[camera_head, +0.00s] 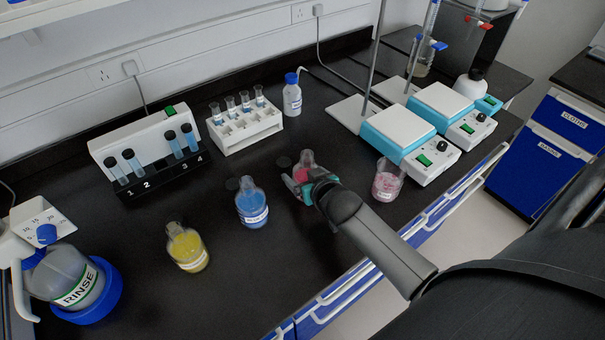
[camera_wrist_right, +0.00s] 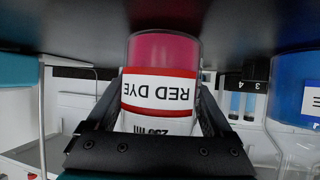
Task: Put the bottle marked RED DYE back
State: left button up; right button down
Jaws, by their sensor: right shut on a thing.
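The RED DYE bottle (camera_head: 307,159) stands on or just above the black bench in the head view, right of the blue bottle; I cannot tell if its base touches. In the right wrist view the bottle (camera_wrist_right: 165,60) shows upside down, with pink liquid and a red-bordered label reading RED DYE. My right gripper (camera_head: 303,184) is shut on this bottle, and its fingers (camera_wrist_right: 160,112) lie on both sides of it in the wrist view. My left gripper is not in view.
A blue bottle (camera_head: 251,204) and a yellow bottle (camera_head: 187,248) stand to the left. A beaker with pink contents (camera_head: 387,181) stands to the right, near hotplates (camera_head: 411,134). A tube rack (camera_head: 244,128) is behind. A RINSE bottle (camera_head: 70,284) is far left. The front middle bench is clear.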

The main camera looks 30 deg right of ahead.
grip_release()
jog(key=shift+r, duration=0.15)
jog(key=p+v, duration=0.2)
jog(key=v, duration=1)
jog(key=shift+p, duration=0.4)
